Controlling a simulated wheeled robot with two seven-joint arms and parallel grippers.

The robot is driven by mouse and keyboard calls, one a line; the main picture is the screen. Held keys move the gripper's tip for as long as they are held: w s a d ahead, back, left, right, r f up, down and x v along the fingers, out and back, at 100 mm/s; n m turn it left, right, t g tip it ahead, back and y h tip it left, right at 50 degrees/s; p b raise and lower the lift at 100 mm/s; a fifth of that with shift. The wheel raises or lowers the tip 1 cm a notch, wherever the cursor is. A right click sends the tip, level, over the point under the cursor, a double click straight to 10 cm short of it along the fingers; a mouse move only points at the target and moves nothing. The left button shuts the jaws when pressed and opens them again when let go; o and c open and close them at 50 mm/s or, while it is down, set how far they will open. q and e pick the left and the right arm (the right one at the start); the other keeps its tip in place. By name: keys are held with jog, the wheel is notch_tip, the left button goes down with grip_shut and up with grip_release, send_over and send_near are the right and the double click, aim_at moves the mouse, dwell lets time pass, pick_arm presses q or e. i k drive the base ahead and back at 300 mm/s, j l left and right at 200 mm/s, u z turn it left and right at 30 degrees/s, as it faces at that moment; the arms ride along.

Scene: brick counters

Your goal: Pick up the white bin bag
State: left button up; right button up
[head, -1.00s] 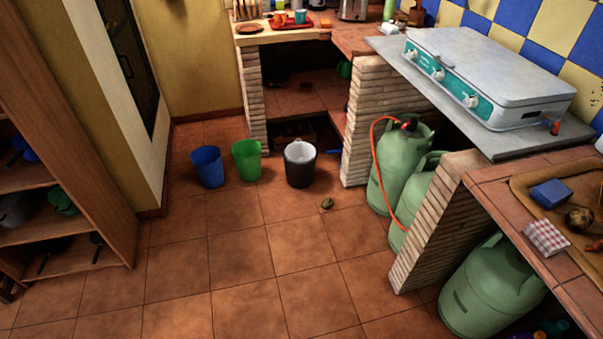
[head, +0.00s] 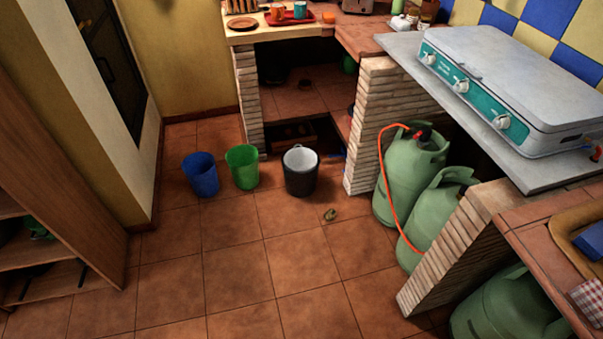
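Three bins stand in a row on the tiled floor in the head view: a blue one (head: 201,179), a green one (head: 243,171) and a black one (head: 300,178). A white lining, which looks like the white bin bag (head: 299,158), shows inside the top of the black bin. Its lower part is hidden by the bin wall. Neither of my grippers is in view.
Green gas bottles (head: 408,185) with an orange hose stand under the brick counter at the right. A small brownish object (head: 330,214) lies on the floor near the black bin. Wooden shelves (head: 60,200) stand at the left. The floor (head: 230,265) in front is clear.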

aim_at(303, 160)
jog(key=i+j, duration=0.15)
jog(key=i, duration=0.25)
jog(key=i+j, duration=0.2)
jog(key=i, duration=0.2)
jog(key=i+j+z, duration=0.1)
jog(key=i, duration=0.3)
